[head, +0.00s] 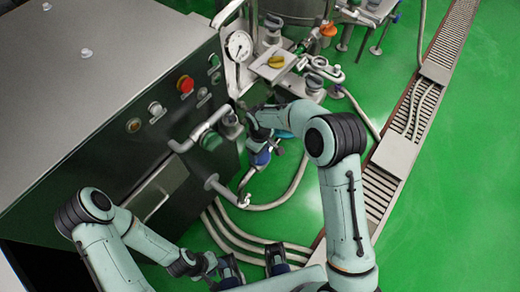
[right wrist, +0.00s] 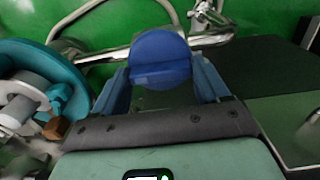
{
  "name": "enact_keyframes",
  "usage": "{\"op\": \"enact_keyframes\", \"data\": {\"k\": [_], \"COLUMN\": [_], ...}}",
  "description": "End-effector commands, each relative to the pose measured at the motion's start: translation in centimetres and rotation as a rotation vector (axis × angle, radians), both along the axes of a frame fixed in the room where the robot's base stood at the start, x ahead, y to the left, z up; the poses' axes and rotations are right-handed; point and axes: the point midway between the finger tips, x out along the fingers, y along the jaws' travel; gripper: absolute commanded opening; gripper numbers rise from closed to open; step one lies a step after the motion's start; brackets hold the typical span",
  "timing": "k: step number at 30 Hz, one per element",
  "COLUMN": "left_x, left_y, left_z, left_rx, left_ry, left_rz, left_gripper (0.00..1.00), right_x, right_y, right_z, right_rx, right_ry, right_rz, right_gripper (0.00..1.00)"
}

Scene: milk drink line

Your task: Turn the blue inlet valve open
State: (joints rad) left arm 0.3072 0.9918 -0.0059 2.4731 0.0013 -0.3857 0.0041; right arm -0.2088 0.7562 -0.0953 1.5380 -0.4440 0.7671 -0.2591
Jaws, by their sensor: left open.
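The blue inlet valve's handle (right wrist: 158,58) is a rounded blue piece in the right wrist view, in front of a shiny metal pipe. My right gripper (right wrist: 160,78) has one finger at each side of it, and both fingertips meet its edges. In the head view my right gripper (head: 262,148) reaches down beside the machine's front, by the pipe fittings. The arm and gripper hide most of the valve there. My left gripper (head: 253,268) is open and empty at the bottom of the head view, well away from the valve.
A dark machine cabinet (head: 100,150) with knobs and a red button (head: 185,84) stands at left. A teal round part (right wrist: 40,75) lies close left of my right gripper. Hoses (head: 245,245) run over the green floor. A gauge (head: 239,46) and pipework stand behind.

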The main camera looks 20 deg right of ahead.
Motion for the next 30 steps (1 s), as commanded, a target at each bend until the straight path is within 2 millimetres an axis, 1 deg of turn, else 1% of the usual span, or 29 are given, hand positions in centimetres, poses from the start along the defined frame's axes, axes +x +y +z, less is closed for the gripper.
{"op": "enact_keyframes", "data": {"k": [1,2,10,14,17,24,27,30], "left_x": [0.0,0.0,0.0,0.0,0.0,0.2,0.2,0.2], "left_y": [0.0,0.0,0.0,0.0,0.0,0.0,0.0,0.0], "left_z": [0.0,0.0,0.0,0.1,0.1,0.5,0.6,0.8], "left_rx": [0.0,0.0,0.0,0.0,0.0,0.0,0.0,0.0], "left_ry": [0.0,0.0,0.0,0.0,0.0,-0.002,-0.002,-0.003], "left_rz": [0.0,0.0,0.0,0.0,0.0,0.0,0.0,0.0], "left_gripper": [0.43,0.43,0.43,0.43,0.43,0.43,0.43,0.43], "right_x": [0.1,0.1,0.0,0.1,0.1,0.1,0.1,0.1], "right_y": [0.0,0.0,0.0,0.0,0.0,0.1,0.1,0.1], "right_z": [0.1,0.1,0.0,0.8,2.4,7.9,9.9,11.6], "right_rx": [0.0,0.0,0.001,0.001,0.001,0.002,0.002,0.002], "right_ry": [-0.002,-0.002,-0.001,-0.003,-0.004,-0.006,-0.005,-0.005], "right_rz": [0.001,0.001,-0.002,-0.003,-0.003,-0.003,-0.002,-0.001], "right_gripper": [0.92,0.98,0.98,0.98,0.98,0.98,0.98,0.98]}}
